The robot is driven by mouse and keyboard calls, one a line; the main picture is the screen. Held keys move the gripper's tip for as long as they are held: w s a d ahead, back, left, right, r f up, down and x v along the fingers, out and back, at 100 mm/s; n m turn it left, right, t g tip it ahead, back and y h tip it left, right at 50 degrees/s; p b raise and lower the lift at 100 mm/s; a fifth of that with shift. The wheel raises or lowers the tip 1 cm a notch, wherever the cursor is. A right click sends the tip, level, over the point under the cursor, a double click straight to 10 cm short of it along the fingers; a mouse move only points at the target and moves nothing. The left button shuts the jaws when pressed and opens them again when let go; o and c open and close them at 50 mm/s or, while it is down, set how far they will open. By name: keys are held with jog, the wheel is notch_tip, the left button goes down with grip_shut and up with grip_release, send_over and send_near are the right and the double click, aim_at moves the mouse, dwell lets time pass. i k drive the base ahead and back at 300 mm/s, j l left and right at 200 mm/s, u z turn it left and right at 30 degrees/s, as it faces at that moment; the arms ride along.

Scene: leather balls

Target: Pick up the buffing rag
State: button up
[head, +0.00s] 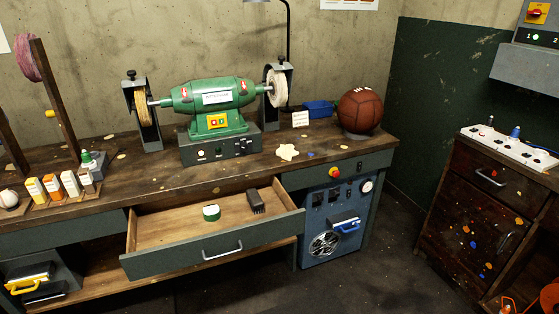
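A small pale yellow, irregularly shaped cloth (287,152), which looks like the buffing rag, lies flat on the wooden workbench (250,173). It is right of the green bench grinder (213,104) and left of the brown leather ball (360,110), close to neither. Nothing covers it. My gripper is not in view.
A blue tray (318,107) and a small white card (300,118) sit behind the cloth. A dark cabinet (480,215) stands at right; floor between is clear.

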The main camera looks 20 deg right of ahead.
aim_at(286, 152)
jog(key=i+j, duration=0.3)
jog(key=i, duration=0.15)
jog(key=i+j, duration=0.3)
jog(key=i, duration=0.2)
jog(key=i+z, duration=0.1)
jog(key=z, duration=0.25)
jog(key=j+z, duration=0.15)
jog(key=z, duration=0.2)
jog(key=i+j+z, duration=0.1)
jog(key=z, duration=0.25)
jog(key=i+z, duration=0.25)
jog(key=i, duration=0.75)
